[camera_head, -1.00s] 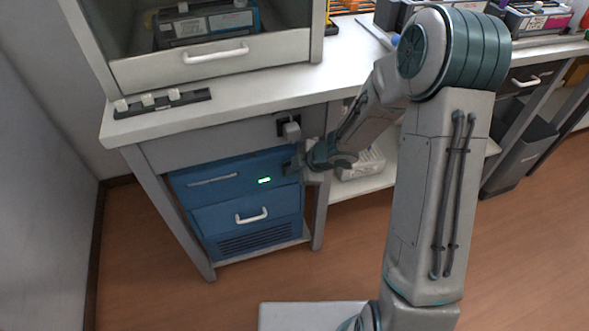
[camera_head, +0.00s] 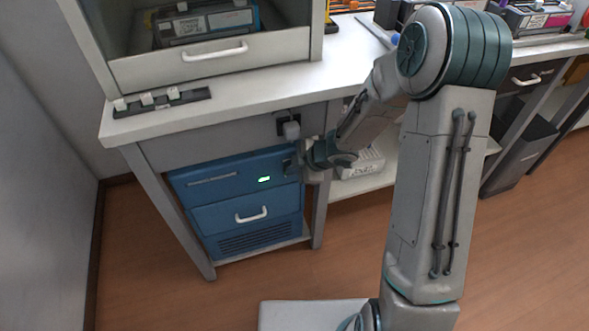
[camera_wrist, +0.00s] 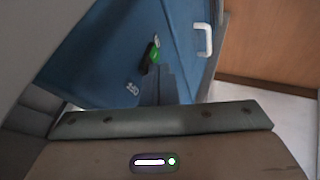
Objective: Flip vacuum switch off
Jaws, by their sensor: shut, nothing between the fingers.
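The blue vacuum unit (camera_head: 183,187) stands under the worktable, with a green light (camera_head: 264,179) lit on its front. In the wrist view, a small dark switch (camera_wrist: 148,56) with a green glow beside it sits on the blue panel (camera_wrist: 105,50). A white marking that looks like "OFF" (camera_wrist: 132,88) is on the panel below the switch. My gripper (camera_head: 290,165) is at the upper right of the unit's front.
A white drawer handle (camera_head: 251,215) projects from the unit's lower front. A table leg (camera_head: 319,215) stands just right of the unit. Floor in front is clear.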

